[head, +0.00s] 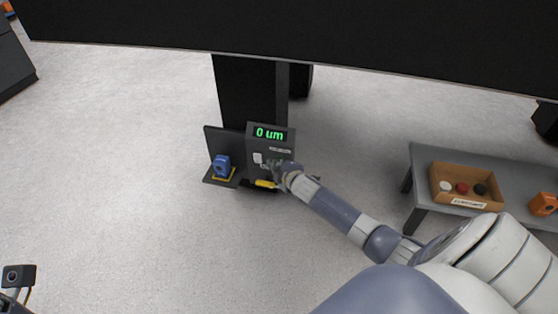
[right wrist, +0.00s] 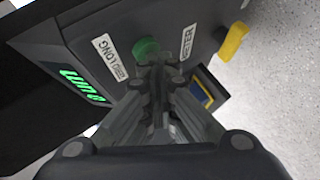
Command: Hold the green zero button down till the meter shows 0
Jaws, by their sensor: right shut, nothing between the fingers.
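The grey meter box (head: 284,142) stands near the middle of the head view. Its display (head: 270,133) reads "0 um" in green digits. The green zero button (right wrist: 146,47) is on the box's face in the right wrist view, next to a label (right wrist: 110,56) reading "ZERO LONG". My right gripper (right wrist: 155,62) is shut and empty, with its fingertips at the button. They look to be touching it, but how far it is pressed cannot be told. In the head view the right gripper (head: 279,170) covers much of the box's lower front.
A yellow lever (right wrist: 234,41) sticks out of the box. A blue part (head: 222,166) stands on a dark stand left of it. A grey table (head: 427,164) at right holds an open box (head: 437,184) of round pieces and an orange part (head: 543,204). A dark slab (head: 300,35) spans the top.

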